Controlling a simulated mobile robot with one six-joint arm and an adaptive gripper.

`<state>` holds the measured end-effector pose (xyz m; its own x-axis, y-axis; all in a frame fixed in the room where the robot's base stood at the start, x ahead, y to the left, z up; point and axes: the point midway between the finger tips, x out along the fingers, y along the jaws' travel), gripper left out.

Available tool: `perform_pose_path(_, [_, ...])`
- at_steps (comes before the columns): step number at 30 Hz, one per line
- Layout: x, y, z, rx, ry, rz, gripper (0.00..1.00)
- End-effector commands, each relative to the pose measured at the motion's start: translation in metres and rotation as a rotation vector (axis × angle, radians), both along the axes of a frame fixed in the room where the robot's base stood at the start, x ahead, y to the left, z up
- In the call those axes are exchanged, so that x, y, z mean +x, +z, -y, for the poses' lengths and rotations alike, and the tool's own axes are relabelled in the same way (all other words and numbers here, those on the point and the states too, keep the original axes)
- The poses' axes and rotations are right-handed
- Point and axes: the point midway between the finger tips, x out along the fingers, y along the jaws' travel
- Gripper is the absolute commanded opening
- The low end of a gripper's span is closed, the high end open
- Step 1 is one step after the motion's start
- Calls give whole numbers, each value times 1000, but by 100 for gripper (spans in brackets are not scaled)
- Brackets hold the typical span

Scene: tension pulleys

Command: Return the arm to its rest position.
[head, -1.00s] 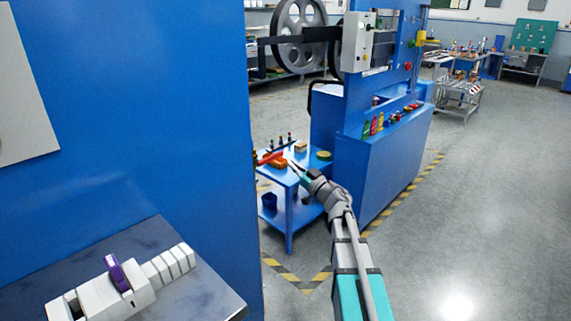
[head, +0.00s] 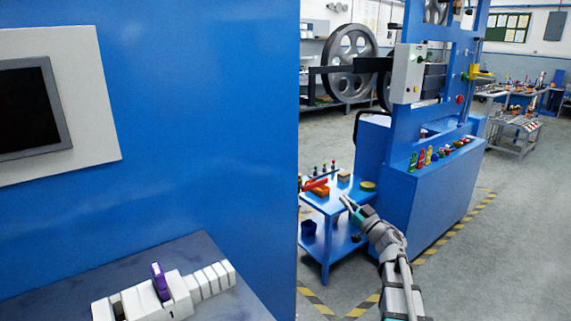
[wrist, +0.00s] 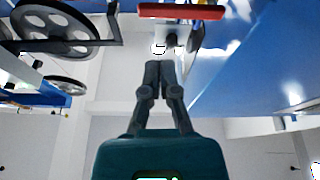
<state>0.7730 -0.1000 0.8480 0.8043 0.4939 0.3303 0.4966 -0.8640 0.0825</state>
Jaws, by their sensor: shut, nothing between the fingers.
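My gripper (head: 345,201) is at the end of my arm in the lower right of the head view. It points up and to the left, in front of the small blue table as seen from the head. In the wrist view my gripper (wrist: 161,66) has its two fingers together with nothing between them. The wrist view looks past the fingers at a pale ceiling, with a spoked wheel (wrist: 50,28) at the upper left.
A blue wall panel (head: 200,130) fills the left. Below it, a grey bench (head: 205,250) carries a white block device with a purple part (head: 160,282). A blue machine (head: 425,200) and a small blue table (head: 335,203) stand beyond my arm. Open floor (head: 515,265) lies right.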

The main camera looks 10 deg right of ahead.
Motion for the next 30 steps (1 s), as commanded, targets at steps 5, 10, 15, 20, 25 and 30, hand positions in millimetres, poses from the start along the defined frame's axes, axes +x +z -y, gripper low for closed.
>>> perform_pose_path(5, [5,1,5,16,-81,-5,0])
perform_pose_path(10, [12,-2,15,40,-228,-30,0])
perform_pose_path(15, [17,-12,28,63,-401,-94,0])
perform_pose_path(20, [16,-29,39,75,-549,-186,0])
perform_pose_path(25, [11,-53,47,75,-685,-318,0])
perform_pose_path(30, [-1,-83,49,61,-792,-477,0])
